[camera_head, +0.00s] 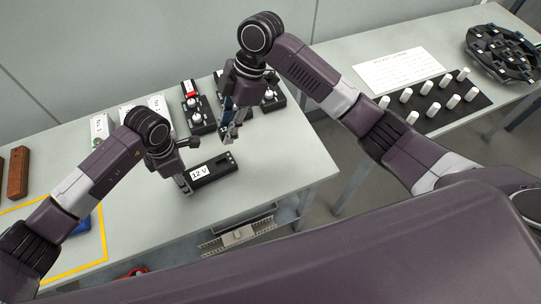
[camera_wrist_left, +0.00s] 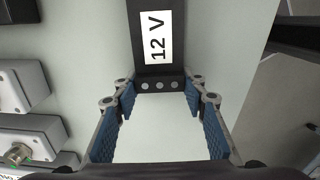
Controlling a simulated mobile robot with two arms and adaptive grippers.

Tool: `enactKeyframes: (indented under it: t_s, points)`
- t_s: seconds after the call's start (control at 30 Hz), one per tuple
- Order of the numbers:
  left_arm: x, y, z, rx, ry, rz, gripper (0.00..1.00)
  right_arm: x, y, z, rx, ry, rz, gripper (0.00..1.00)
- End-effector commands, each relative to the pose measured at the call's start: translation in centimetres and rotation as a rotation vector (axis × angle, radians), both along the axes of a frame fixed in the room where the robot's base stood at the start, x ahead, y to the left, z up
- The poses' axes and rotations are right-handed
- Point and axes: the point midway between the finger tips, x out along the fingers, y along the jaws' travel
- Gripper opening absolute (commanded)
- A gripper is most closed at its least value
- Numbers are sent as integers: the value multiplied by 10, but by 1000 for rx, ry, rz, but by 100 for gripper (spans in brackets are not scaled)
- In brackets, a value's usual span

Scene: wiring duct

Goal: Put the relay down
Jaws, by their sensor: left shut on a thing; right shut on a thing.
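A black block labelled 12 V (camera_head: 222,167) lies on the light grey table near its front right. In the left wrist view the block (camera_wrist_left: 157,75) shows its white label and a row of three round holes on the near end. My left gripper (camera_head: 188,188) is at the block's left end; in the left wrist view its blue-padded fingers (camera_wrist_left: 160,97) flank that end. My right gripper (camera_head: 231,137) points down above the table, behind the block. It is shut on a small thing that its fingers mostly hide. I cannot tell which thing is the relay.
Black modules with white knobs (camera_head: 196,112) stand behind the grippers, and white boxes (camera_head: 99,127) further left. Brown bars (camera_head: 18,172) lie at the far left. A second table holds a black strip with white pegs (camera_head: 432,104), a paper sheet (camera_head: 398,69) and a dark round tray (camera_head: 503,52).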

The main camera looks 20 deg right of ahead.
Motion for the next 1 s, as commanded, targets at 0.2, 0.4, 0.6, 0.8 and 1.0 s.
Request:
enactKeyframes:
  t_s: [0.2, 0.4, 0.6, 0.8, 1.0]
  points:
    - [0, 0, 0, 1, 0, 0, 8, -14, -78, -29, -3, 3, -51, 0]
    - [0, 0, 0, 1, 0, 0, 8, -26, -119, -40, -12, -4, -67, 0]
    - [0, 0, 0, 1, 0, 0, 8, -31, -129, -65, -14, -2, -70, 0]
    - [0, 0, 0, 1, 0, 0, 8, -30, -128, -98, -13, -3, -70, 0]
    - [0, 0, 0, 1, 0, 0, 8, -29, -129, -113, -15, -5, -71, 0]
